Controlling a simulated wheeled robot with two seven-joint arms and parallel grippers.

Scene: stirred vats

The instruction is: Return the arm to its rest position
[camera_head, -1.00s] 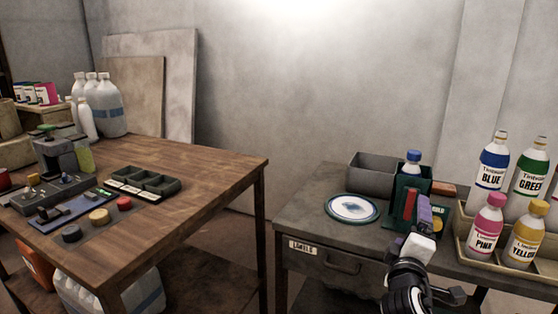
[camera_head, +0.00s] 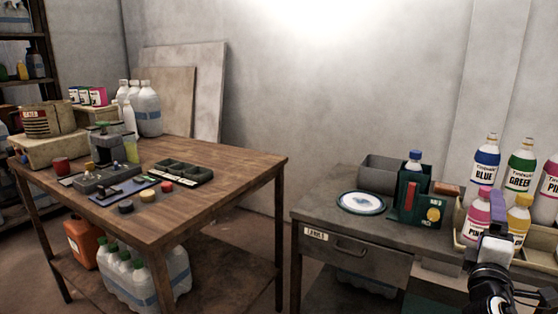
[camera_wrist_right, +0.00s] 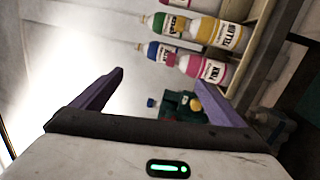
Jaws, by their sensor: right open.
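My right gripper (camera_head: 500,226) is at the lower right of the head view, in front of the pink tincture bottle (camera_head: 479,212) and the yellow bottle (camera_head: 518,215). In the right wrist view its two purple fingers (camera_wrist_right: 158,80) stand wide apart with nothing between them. Beyond the fingers are the green holder (camera_wrist_right: 180,104) and the tincture bottles. The right forearm comes in from the lower right edge. My left gripper is in neither view.
The grey side table holds a white plate (camera_head: 361,203), a green holder (camera_head: 408,205) with a blue-capped bottle, a grey bin (camera_head: 378,172) and a tray of several bottles. The wooden table (camera_head: 225,175) stands left, with a floor gap between them.

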